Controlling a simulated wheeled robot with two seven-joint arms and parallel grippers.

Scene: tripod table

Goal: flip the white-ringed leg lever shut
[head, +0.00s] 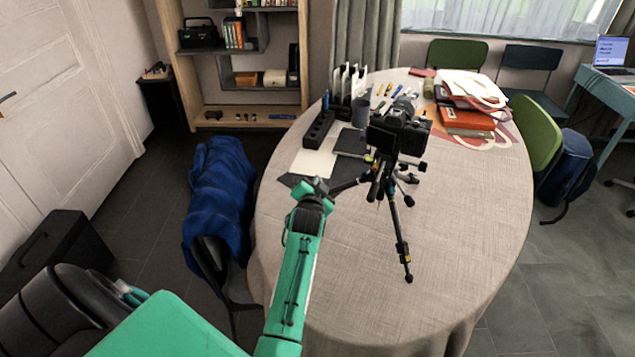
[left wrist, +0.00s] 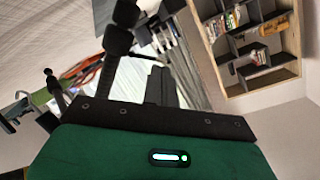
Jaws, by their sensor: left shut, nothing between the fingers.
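A black tripod (head: 393,165) with a camera (head: 400,130) on top stands on the round table. One leg (head: 398,228) reaches toward the table's front and carries small bands and a dark foot. Another leg reaches left toward my left gripper (head: 318,185), which is shut and empty beside that leg's outer end. I cannot tell whether they touch. The white-ringed lever is too small to make out with certainty. My right gripper is not in view.
The table (head: 460,215) has free cloth at its front and right. A black organiser (head: 318,130), a dark notebook (head: 351,142) and a white sheet (head: 314,162) lie behind the gripper. Papers and books (head: 468,120) are at the back right. A chair with a blue cover (head: 220,185) stands left.

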